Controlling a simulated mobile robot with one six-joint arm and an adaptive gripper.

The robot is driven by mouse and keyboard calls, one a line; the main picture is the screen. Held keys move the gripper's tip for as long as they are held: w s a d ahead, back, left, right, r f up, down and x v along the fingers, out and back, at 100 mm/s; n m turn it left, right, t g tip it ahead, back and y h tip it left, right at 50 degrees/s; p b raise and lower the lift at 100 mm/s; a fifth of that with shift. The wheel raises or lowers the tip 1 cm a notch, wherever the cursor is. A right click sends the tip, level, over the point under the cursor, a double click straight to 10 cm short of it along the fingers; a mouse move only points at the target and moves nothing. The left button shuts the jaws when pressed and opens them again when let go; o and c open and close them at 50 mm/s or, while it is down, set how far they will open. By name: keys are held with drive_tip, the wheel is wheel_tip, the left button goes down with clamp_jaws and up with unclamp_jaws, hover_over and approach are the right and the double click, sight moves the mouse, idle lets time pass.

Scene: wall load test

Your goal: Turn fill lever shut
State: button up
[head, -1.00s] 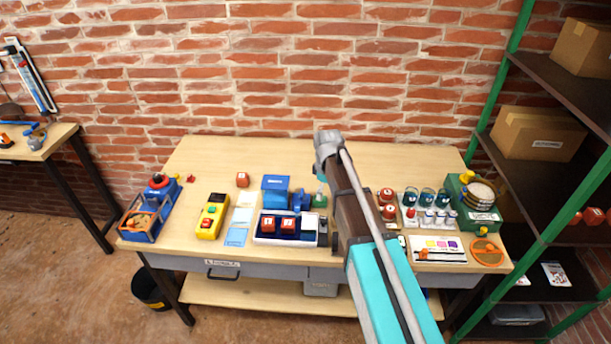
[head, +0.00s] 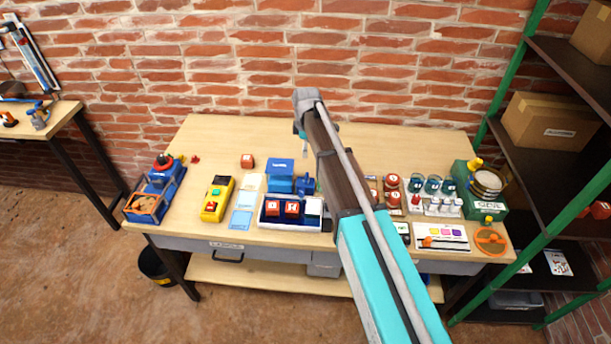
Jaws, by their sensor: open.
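I cannot single out the fill lever for certain at this size. A green unit (head: 463,185) with a round drum and a yellow part on top (head: 475,165) stands at the right end of the bench. A blue unit (head: 281,178) stands near the middle, with a smaller blue part (head: 306,185) beside it. My arm reaches over the bench from the front right. Only part of my gripper (head: 303,138) shows past the arm's far end, above the back of the bench. It is open, apart from these units, and I see nothing in it. The arm hides the bench behind it.
The bench (head: 225,145) has free room at the back left. A tray with red blocks (head: 268,222), a yellow control box (head: 217,199), a blue bin (head: 143,205) and small jars (head: 433,184) stand on it. A green-posted shelf (head: 508,150) borders the right.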

sight(306, 176)
drive_tip(key=shift+f+b, duration=6.6)
drive_tip(key=shift+f, duration=0.2)
drive_tip(key=c, duration=1)
drive_tip(key=shift+a, duration=0.3)
drive_tip(key=shift+c, duration=0.3)
drive_tip(key=shift+d, duration=0.35)
